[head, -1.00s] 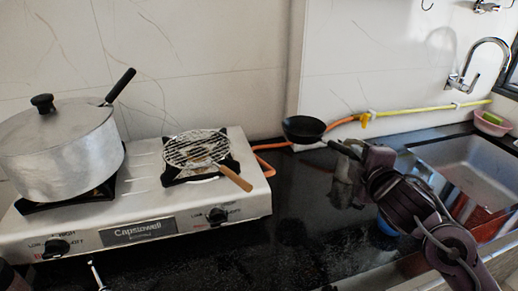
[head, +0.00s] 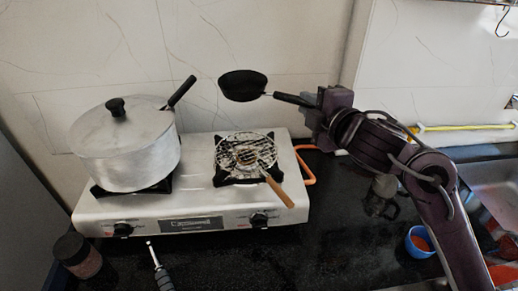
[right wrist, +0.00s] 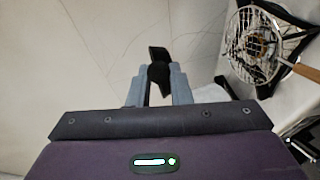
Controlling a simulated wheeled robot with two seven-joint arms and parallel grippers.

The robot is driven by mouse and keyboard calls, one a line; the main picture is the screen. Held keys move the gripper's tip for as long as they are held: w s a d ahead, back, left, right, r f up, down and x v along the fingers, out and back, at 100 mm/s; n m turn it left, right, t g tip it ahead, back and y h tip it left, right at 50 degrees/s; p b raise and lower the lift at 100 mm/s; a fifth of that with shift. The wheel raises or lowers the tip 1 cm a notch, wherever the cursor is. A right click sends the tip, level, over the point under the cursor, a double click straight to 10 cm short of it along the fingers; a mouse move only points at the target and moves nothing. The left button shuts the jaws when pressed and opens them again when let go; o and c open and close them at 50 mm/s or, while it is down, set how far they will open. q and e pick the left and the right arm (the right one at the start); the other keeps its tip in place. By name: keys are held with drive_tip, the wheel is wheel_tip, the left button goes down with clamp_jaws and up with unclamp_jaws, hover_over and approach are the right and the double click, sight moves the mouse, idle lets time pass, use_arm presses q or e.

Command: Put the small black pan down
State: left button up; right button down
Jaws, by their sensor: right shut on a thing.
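The small black pan (head: 243,85) is in the air in the head view, in front of the tiled wall and above the right burner in the picture. Its handle points right, into my right gripper (head: 310,103), which is shut on it. In the right wrist view the dark handle (right wrist: 159,73) sits between the two grey fingers of my right gripper (right wrist: 160,82); the pan's bowl is not clearly seen there. My left gripper is not in view.
A two-burner stove (head: 190,226) stands below. A lidded silver pot (head: 125,150) covers its left burner; a round wire grill (head: 245,150) with a wooden handle lies on the right one. A dark jar (head: 78,255), a blue cup (head: 420,242) and a moka pot (head: 382,195) stand on the black counter.

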drive_tip(key=shift+f+b, duration=0.35)
drive_tip(key=shift+f, duration=9.3)
drive_tip(key=c, duration=1.7)
unclamp_jaws()
drive_tip(key=shift+f, duration=0.15)
drive_tip(key=o, duration=0.4)
drive_tip(key=shift+s, duration=0.1)
drive_tip(key=shift+b+v, duration=1.25)
drive_tip(key=shift+v, duration=4.85)
